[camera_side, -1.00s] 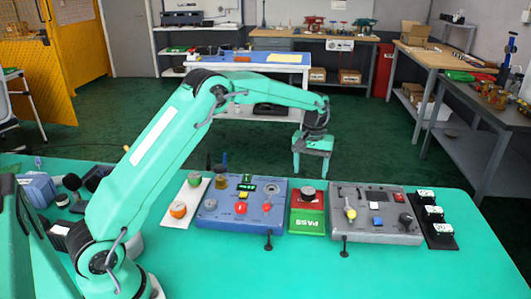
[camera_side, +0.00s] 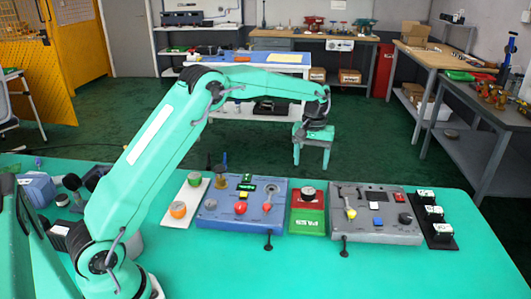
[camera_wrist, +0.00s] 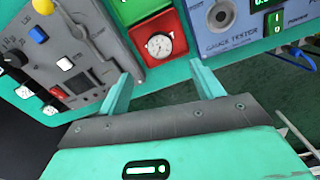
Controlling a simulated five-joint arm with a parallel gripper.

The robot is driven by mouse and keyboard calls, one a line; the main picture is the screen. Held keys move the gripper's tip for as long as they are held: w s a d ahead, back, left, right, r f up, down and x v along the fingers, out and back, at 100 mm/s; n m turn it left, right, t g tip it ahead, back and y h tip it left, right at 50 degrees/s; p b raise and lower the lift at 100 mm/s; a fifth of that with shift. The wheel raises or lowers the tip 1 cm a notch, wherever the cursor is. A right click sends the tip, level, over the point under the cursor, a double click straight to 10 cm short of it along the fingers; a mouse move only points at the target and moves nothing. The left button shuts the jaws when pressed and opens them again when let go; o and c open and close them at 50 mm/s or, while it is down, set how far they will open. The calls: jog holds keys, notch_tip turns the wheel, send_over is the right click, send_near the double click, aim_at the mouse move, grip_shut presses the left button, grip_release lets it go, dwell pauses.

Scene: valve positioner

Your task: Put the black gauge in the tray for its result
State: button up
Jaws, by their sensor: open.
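My gripper (camera_side: 311,170) is open and empty, raised above and behind the tray in the side view. In the wrist view its two fingers (camera_wrist: 160,72) are spread apart, with the gauge seen beyond the gap between them.
A grey control box (camera_side: 375,237) with a yellow knob stands right of the tray. A black rack (camera_side: 440,242) with several small units stands beyond it. A white board (camera_side: 187,198) with green and orange knobs is left of the tester.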

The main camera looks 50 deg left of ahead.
jog(key=s+d+r+m+t, duration=0.3)
jog(key=s+r, duration=1.1)
jog(key=s, duration=0.2)
jog(key=s+d+f+m+t, duration=0.1)
jog(key=s+f+m+t, duration=0.1)
jog(key=s, duration=1.8)
jog(key=shift+d+f+m+t, duration=0.2)
jog(key=shift+d+m+t, duration=0.15)
jog(key=shift+m, duration=0.55)
